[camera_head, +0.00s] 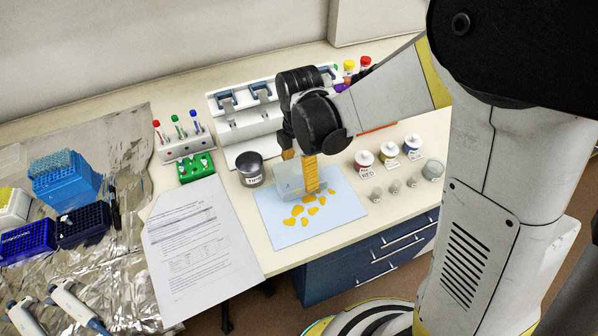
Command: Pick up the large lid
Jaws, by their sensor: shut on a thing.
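A clear, greyish box-shaped piece (287,182), which looks like the large lid, is at the upper part of a pale blue mat (268,221). My gripper (301,171) points down over the mat with its orange fingers at this piece and is shut on it.
A dark jar (250,169) stands left of the mat. Labelled bottles (388,151) and small glass vessels (395,186) stand to the right. A white rack (240,127) is behind. Paper sheets (195,245), a tube rack (187,147) and a green rack (196,167) are left.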

